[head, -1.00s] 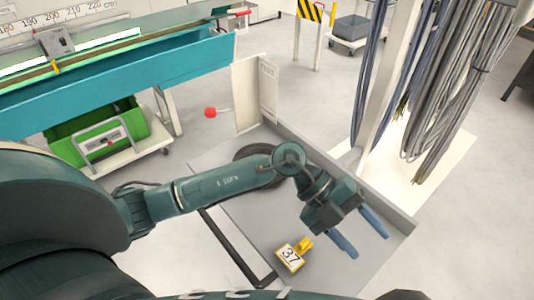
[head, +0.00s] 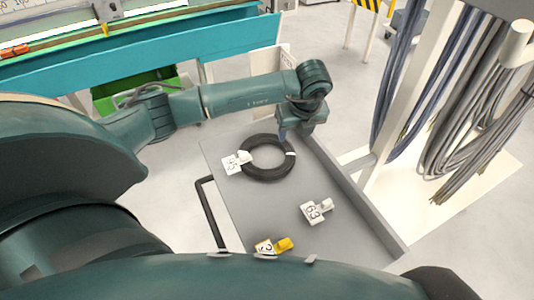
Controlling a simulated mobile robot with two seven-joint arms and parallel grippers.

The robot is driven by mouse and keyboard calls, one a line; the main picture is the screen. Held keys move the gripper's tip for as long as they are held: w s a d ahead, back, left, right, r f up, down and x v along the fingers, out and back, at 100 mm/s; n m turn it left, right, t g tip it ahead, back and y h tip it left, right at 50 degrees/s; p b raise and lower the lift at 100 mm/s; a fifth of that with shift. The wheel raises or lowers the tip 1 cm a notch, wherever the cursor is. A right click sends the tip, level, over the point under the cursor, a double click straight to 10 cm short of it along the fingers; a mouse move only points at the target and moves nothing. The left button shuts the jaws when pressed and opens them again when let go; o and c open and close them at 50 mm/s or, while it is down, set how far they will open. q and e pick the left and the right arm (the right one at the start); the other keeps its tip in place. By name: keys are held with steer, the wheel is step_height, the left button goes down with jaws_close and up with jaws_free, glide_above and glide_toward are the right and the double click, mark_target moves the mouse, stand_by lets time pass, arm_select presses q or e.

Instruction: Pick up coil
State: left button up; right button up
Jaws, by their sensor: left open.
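A black coil (head: 268,176) of cable lies flat on a grey cart top (head: 330,236). A white tag (head: 237,162) numbered 95 sits at the coil's left side, and a pale band crosses its right side. My left gripper (head: 283,134) points down at the coil's far edge, above or beside it. Its fingers show only partly, and I cannot tell whether they touch the coil. It holds nothing that I can see. My right gripper is not in view.
Two more tags lie on the cart, a white one (head: 315,210) numbered 63 and a yellow one (head: 275,246). A low wall edges the cart's right side. Grey and blue cables (head: 470,110) hang at the right. A teal bench (head: 130,62) stands behind.

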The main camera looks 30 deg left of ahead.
mark_target(289, 149)
arm_select(q)
steer(key=x, duration=0.3)
steer(key=shift+s+p+x, duration=0.15)
steer(key=shift+p+x, duration=0.15)
steer(key=shift+x, duration=1)
steer(key=shift+s+p+x, duration=0.15)
steer(key=shift+p+x, duration=0.15)
steer(key=shift+x, duration=1)
jaws_close()
